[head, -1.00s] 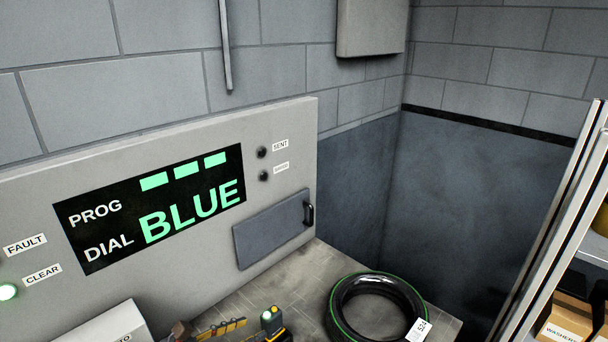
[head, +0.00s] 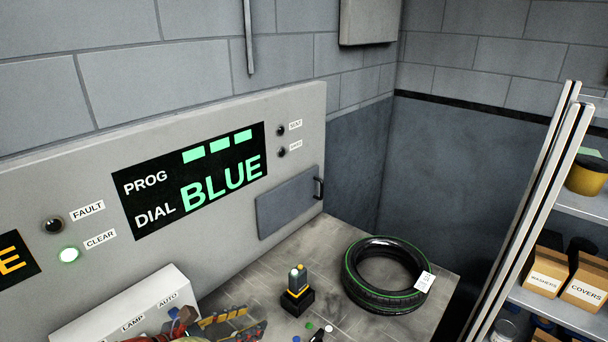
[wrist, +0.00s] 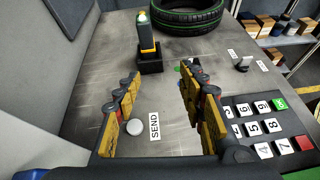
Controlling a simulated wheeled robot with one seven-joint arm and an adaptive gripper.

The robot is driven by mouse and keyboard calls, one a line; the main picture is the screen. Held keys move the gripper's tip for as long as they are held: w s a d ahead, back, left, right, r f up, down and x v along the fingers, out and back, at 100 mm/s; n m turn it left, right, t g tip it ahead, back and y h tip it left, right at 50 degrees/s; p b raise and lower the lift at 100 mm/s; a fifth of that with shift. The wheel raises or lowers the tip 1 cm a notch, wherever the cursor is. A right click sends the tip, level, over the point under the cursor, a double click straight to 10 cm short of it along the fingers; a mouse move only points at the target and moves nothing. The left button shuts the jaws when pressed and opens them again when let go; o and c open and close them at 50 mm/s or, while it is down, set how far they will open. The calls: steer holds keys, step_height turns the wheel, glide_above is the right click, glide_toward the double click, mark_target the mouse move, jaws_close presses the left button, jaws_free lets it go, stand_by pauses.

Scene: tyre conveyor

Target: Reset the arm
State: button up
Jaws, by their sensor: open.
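My gripper (wrist: 163,105) is open and empty in the wrist view. Its yellow-faced fingers stand apart above the bench, with a white round button and a SEND label (wrist: 154,125) showing between them. In the head view only part of my gripper (head: 225,325) shows at the bottom edge, in front of the white LAMP/AUTO box (head: 130,318).
A green-striped tyre (head: 388,275) lies on the bench behind a small black-and-yellow lamp device (head: 297,290). A keypad (wrist: 262,130) sits at right in the wrist view. The panel screen (head: 190,180) reads PROG and DIAL BLUE. Shelves (head: 560,320) stand at right.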

steer(key=s+d+r+m+g+y, duration=0.1)
steer(key=d+r+m+g, duration=0.3)
steer(key=d, duration=0.6)
steer(key=s+d+m+g+y, duration=0.1)
steer(key=d+m+g+y, duration=0.1)
steer(key=d+m, duration=0.6)
steer(key=s+d+r+m+t+y, duration=0.1)
steer(key=s+d+m+y, duration=0.4)
steer(key=s+d+m, duration=0.6)
steer(key=shift+s+d+r+m, duration=0.35)
steer(key=shift+d+r+m, duration=0.3)
steer(key=shift+d, duration=0.4)
steer(key=shift+s+d+r+m+t+y, duration=0.15)
steer(key=shift+s+m+t+y, duration=0.15)
steer(key=shift+m, duration=0.3)
steer(key=shift+s+d+m+t+y, duration=0.1)
steer(key=shift+s+m+t, duration=0.1)
steer(key=shift+m+t, duration=0.3)
